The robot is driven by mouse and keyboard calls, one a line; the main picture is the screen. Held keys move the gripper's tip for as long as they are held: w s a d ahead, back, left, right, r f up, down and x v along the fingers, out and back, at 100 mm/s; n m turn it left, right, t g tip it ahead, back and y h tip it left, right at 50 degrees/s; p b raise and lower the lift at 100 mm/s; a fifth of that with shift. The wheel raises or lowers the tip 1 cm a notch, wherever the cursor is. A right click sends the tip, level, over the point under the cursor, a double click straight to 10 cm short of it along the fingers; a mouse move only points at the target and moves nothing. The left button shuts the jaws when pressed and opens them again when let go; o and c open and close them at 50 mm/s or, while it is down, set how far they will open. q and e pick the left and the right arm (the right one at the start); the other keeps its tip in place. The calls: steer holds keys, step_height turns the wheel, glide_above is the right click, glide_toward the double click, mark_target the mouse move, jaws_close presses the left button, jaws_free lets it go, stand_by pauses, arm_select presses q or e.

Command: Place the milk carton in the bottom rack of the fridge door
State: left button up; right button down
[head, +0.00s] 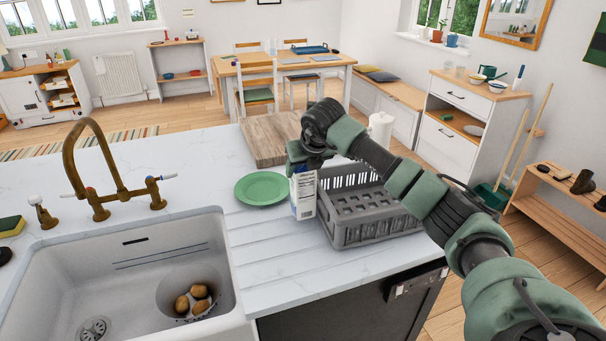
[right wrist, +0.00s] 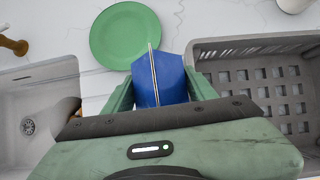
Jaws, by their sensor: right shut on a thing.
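The milk carton (head: 303,195), white and blue, is upright on or just above the counter, between the green plate and the grey crate. In the right wrist view its blue gabled top (right wrist: 146,88) sits between my two green fingers. My right gripper (right wrist: 160,90) is shut on the carton from above; in the head view the wrist hides much of the grip. I cannot tell whether the carton's base touches the counter. The fridge door and its bottom rack are not in view. My left gripper is not in view.
A green plate (head: 262,188) lies left of the carton. A grey plastic crate (head: 370,237) stands close on its right. A wooden board (head: 262,143) lies behind. The white sink (head: 60,300) with brown potatoes is at left. The front strip of counter is clear.

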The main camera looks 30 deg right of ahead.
step_height(320, 180, down, 2)
steer(key=shift+f, duration=0.1)
steer(key=c, duration=0.8)
jaws_free()
steer(key=shift+f, duration=0.15)
steer(key=o, duration=0.3)
steer(key=shift+s+a, duration=0.1)
